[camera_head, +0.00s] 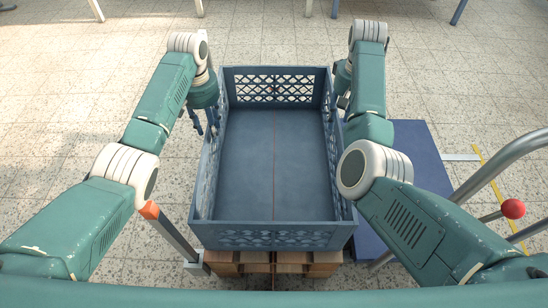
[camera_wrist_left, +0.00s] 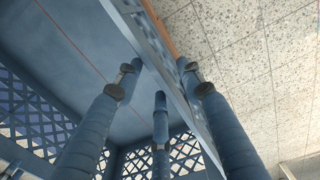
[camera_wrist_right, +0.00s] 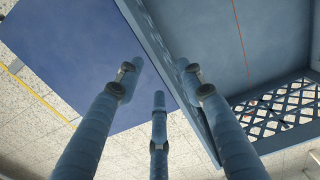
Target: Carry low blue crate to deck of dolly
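The low blue crate (camera_head: 275,160) is empty and level, with lattice walls, in the middle of the head view. It sits on a brown wooden support (camera_head: 275,262). My left gripper (camera_head: 207,125) is at its left wall; in the left wrist view the fingers (camera_wrist_left: 158,78) point down on both sides of that wall, with a gap. My right gripper (camera_head: 341,100) is at the right wall; in the right wrist view its fingers (camera_wrist_right: 158,78) straddle the wall, apart. The dolly's blue deck (camera_head: 418,150) lies lower, right of the crate, partly hidden by my right arm.
A grey tubular handle (camera_head: 495,165) rises at the right, near a red ball knob (camera_head: 513,208). A yellow line (camera_head: 497,180) runs on the floor there. A grey post with an orange end (camera_head: 150,210) stands at the front left. The tiled floor beyond the crate is clear.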

